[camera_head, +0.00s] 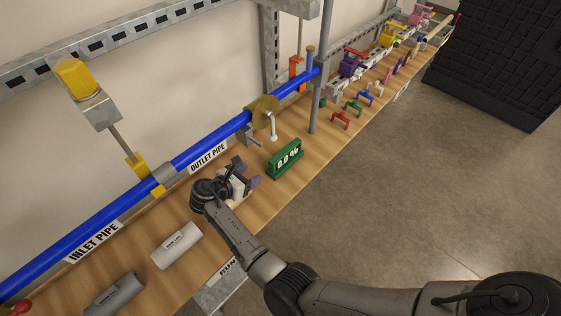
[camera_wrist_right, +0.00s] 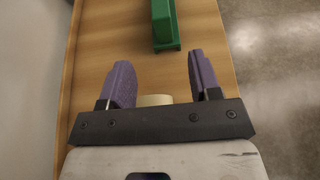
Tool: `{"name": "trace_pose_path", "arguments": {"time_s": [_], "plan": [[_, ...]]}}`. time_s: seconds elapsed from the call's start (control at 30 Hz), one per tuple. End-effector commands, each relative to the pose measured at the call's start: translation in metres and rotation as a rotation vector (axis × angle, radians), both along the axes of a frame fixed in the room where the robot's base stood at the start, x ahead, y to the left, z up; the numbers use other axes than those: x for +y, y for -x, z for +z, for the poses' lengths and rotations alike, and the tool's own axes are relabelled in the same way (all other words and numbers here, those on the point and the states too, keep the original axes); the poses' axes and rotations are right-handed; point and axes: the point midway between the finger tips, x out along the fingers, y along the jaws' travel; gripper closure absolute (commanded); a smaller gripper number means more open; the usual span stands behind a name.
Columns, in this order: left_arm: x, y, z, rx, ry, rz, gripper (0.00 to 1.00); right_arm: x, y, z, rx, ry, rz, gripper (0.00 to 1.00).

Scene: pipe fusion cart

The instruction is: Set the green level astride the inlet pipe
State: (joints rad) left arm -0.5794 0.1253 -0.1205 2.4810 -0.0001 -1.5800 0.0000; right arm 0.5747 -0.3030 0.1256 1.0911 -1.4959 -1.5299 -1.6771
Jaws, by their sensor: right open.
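The green level (camera_head: 285,159) stands upright on the wooden bench, its face reading "0.0 %"; its green body also shows in the right wrist view (camera_wrist_right: 165,25), ahead of the fingers. My right gripper (camera_head: 252,175) is open and empty just left of the level, apart from it. Its purple fingers (camera_wrist_right: 160,80) point toward the level in the right wrist view. The blue inlet pipe (camera_head: 75,233) runs along the back of the bench at the left, above its "INLET PIPE" label. My left gripper is not in view.
A yellow-handled clamp (camera_head: 135,165) rises at the joint. A white cylinder (camera_head: 177,245) and a grey one (camera_head: 115,296) lie in front. A grey post (camera_head: 319,90) stands beyond the level.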

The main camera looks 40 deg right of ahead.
Motion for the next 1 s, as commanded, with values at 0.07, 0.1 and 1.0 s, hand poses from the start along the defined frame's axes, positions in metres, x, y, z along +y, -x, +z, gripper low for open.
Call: {"name": "trace_pose_path", "arguments": {"time_s": [0.07,0.1,1.0], "plan": [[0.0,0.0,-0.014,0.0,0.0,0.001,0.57,-0.014,-0.001,-0.012,-0.001,0.003,-0.004,0.43],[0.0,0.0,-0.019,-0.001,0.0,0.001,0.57,-0.021,-0.002,-0.015,-0.001,0.003,-0.004,0.43],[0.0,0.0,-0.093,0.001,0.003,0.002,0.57,-0.095,-0.008,-0.047,-0.004,0.001,-0.004,0.43]]}}
